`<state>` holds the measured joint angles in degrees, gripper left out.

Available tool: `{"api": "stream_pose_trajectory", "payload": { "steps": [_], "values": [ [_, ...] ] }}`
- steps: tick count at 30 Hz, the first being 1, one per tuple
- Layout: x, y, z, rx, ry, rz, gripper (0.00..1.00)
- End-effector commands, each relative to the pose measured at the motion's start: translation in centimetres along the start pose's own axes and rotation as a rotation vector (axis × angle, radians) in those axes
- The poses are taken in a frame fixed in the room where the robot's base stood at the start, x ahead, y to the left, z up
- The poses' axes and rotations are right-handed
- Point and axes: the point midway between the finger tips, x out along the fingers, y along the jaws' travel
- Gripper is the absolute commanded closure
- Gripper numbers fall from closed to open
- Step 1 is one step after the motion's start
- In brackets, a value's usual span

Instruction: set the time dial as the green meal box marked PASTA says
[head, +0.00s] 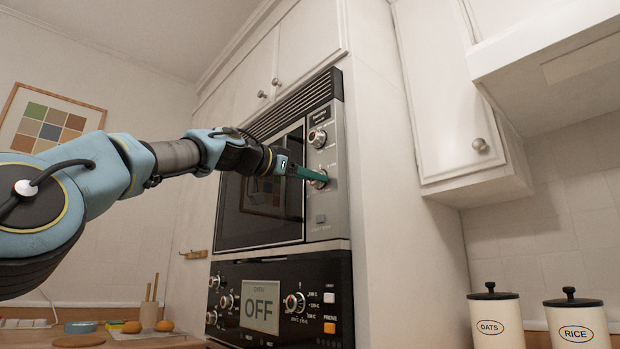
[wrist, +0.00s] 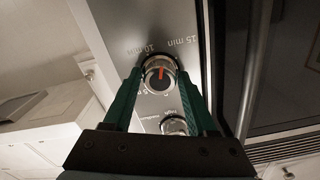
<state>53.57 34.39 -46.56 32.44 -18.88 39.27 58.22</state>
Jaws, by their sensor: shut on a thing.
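The time dial (wrist: 151,83) is a round metal-rimmed knob with an orange-red pointer line, on the upper oven's control strip. Marks reading 10 min and 15 min and a partly hidden 5 show around it. In the wrist view the pointer points up, between the 10 min and 15 min marks. My gripper (wrist: 161,76) is shut on the dial, a green finger on each side. In the head view my gripper (head: 316,178) reaches the lower knob of the strip and partly hides it. No green meal box marked PASTA is in view.
A second dial (head: 317,138) sits above the time dial, with a button (head: 321,218) below. The lower oven (head: 281,300) has several knobs and a display reading OFF. Canisters marked OATS (head: 496,322) and RICE (head: 577,326) stand right. A counter with orange fruits (head: 132,327) is lower left.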

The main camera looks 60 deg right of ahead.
Motion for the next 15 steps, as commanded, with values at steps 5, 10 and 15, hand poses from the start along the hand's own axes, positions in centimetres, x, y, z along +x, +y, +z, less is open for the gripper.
{"api": "stream_pose_trajectory", "payload": {
  "steps": [5, 10, 15],
  "values": [
    [0.09, 0.07, 0.22, 0.165, -0.003, 0.003, 0.98],
    [0.07, 0.05, 0.22, 0.324, -0.003, 0.003, 0.98],
    [0.07, 0.03, 0.23, 0.465, -0.003, 0.003, 0.98]
  ]
}}
